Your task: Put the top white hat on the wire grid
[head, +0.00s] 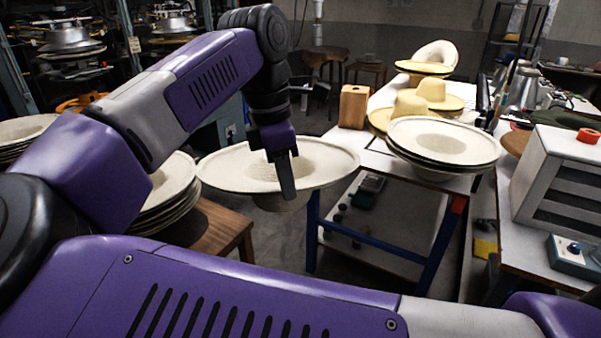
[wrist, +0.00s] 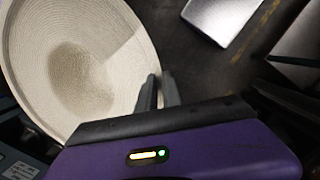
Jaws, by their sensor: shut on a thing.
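A white hat (head: 230,172), wide-brimmed with its crown hanging down, is held in the air in the middle of the head view. My gripper (head: 287,192) is shut on its brim, with the near finger showing in front of the hat. The hat also fills the left of the wrist view (wrist: 105,50), where my gripper's fingers (wrist: 158,88) meet the brim's edge. A stack of white hats (head: 165,205) is on a wooden stool at the left, partly behind my arm. I cannot clearly make out the wire grid.
A work table (head: 372,158) at the right bears another stack of pale hats (head: 445,140), yellowish hats (head: 437,92) and a wooden block (head: 353,106). Its blue legs and lower shelf are close to the held hat's right side. A white cabinet (head: 560,180) stands far right.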

